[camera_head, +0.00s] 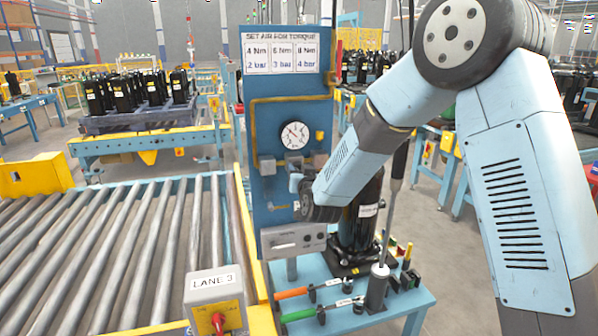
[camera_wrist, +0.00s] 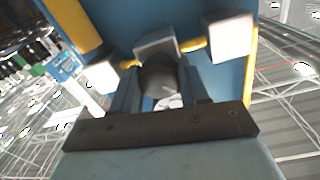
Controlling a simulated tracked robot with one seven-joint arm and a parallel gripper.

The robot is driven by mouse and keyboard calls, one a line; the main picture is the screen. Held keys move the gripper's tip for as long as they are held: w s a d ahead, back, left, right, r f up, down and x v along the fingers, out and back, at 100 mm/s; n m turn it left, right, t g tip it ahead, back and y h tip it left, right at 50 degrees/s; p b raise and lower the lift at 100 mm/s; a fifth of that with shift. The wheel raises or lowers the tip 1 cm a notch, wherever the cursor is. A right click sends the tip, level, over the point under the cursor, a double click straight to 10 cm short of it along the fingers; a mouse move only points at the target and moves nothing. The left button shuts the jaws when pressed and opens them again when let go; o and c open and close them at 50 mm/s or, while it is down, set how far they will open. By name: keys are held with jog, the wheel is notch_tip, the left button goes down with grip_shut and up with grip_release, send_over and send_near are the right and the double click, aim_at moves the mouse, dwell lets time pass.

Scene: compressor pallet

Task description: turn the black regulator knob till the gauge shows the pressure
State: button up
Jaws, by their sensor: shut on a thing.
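The black regulator knob (camera_wrist: 160,82) shows in the wrist view as a dark round piece between my two fingers, below a grey block on the blue panel. My gripper (camera_wrist: 162,90) is shut on it, one finger on each side. In the head view my gripper (camera_head: 300,186) is at the panel (camera_head: 262,208), just below the gauge, and the knob is hidden there. The round white gauge (camera_head: 294,135) faces me with a red and dark needle; its numbers are too small to read. The sign (camera_head: 281,50) above lists 4 Nm 2 bar, 6 Nm 3 bar and 8 Nm 4 bar.
Yellow pipe (camera_head: 290,99) and grey blocks (camera_head: 267,165) sit on the panel near my gripper. A blue bench (camera_head: 405,300) with tools and a black compressor (camera_head: 360,215) stands below right. A roller conveyor (camera_head: 110,240) labelled LANE 3 fills the left.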

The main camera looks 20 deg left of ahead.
jog(key=shift+c, duration=1.1)
jog(key=shift+n, duration=0.3)
jog(key=n, duration=0.3)
jog(key=shift+a, duration=0.1)
jog(key=n, duration=0.4)
jog(key=shift+s+n, duration=0.1)
jog(key=shift+n, duration=0.2)
jog(key=n, duration=0.5)
jog(key=shift+a+f+n, duration=0.1)
jog(key=shift+n, duration=0.2)
jog(key=shift+f+n+y, duration=0.1)
jog(key=shift+n+y, duration=0.3)
jog(key=shift+n, duration=1.8)
jog(key=shift+s, duration=0.1)
